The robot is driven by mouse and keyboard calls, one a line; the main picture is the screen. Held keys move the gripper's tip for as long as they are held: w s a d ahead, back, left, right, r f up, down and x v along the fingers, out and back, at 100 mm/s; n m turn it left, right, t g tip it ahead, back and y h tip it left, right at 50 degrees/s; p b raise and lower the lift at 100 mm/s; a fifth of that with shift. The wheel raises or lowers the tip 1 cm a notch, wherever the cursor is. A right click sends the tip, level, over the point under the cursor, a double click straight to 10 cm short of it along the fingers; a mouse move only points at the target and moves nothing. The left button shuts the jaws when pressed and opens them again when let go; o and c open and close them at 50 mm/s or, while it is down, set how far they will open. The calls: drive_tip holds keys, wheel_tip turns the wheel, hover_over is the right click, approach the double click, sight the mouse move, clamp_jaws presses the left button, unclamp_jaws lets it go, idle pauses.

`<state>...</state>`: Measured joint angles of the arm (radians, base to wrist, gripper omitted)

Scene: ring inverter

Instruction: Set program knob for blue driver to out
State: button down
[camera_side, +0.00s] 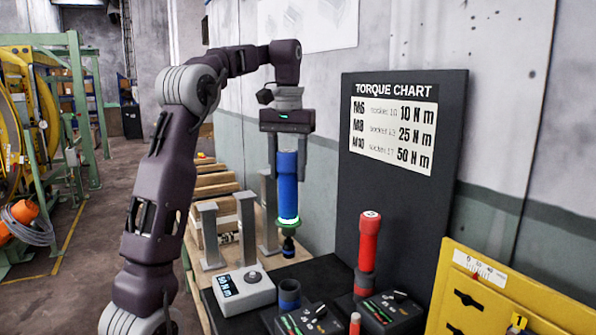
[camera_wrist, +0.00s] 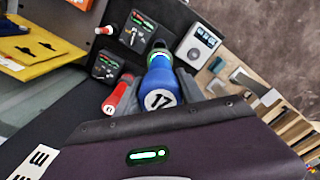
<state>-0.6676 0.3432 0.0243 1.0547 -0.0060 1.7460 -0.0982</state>
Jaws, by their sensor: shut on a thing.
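My gripper (camera_side: 288,155) is shut on the blue driver (camera_side: 287,188) and holds it upright, above the bench. The driver has a lit green ring and a dark socket at its lower end. In the wrist view the blue driver (camera_wrist: 160,88) shows a "17" on its end cap, between my fingers. The empty blue holder (camera_side: 289,294) stands below, beside a dark program box (camera_side: 308,320) with a knob and green and red marks. The box also shows in the wrist view (camera_wrist: 138,32). The knob's labels are too small to read.
A red driver (camera_side: 369,240) stands in its holder beside a second dark box (camera_side: 394,311). A pale box (camera_side: 244,290) with a knob displays "50 N m". Grey metal posts (camera_side: 246,228) stand behind it. The torque chart board (camera_side: 400,140) and yellow panel (camera_side: 500,290) are at right.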

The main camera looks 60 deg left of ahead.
sight(289, 236)
drive_tip(key=shift+d, duration=0.1)
wheel_tip(289, 236, down, 17)
drive_tip(key=shift+r, duration=0.2)
idle(0.6)
drive_tip(key=shift+f, duration=0.15)
idle(0.5)
drive_tip(key=c, duration=0.6)
unclamp_jaws()
drive_tip(key=shift+c, duration=0.2)
